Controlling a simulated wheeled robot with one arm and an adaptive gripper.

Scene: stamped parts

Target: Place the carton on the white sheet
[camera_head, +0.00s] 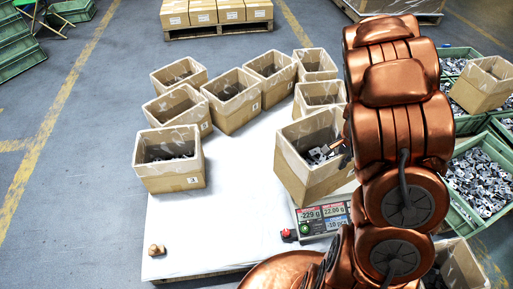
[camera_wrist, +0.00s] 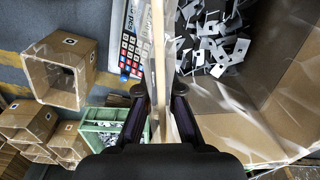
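The carton (camera_head: 300,171) is an open brown box with grey stamped parts inside. It is at the right of the white sheet (camera_head: 240,215), turned at an angle beside the scale, and seems to be off the surface. In the wrist view its wall (camera_wrist: 158,45) runs between the two dark fingers of my gripper (camera_wrist: 160,92), which looks shut on that wall. The parts (camera_wrist: 217,42) lie on the inner side. In the head view my arm hides the gripper's fingers and the carton's right side.
The scale (camera_head: 322,216) stands in front of the carton. Several other open cartons (camera_head: 171,182) stand at the sheet's back and left. A small brown object (camera_head: 156,250) lies at front left. Green bins of parts (camera_head: 480,182) are at right. The sheet's front middle is clear.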

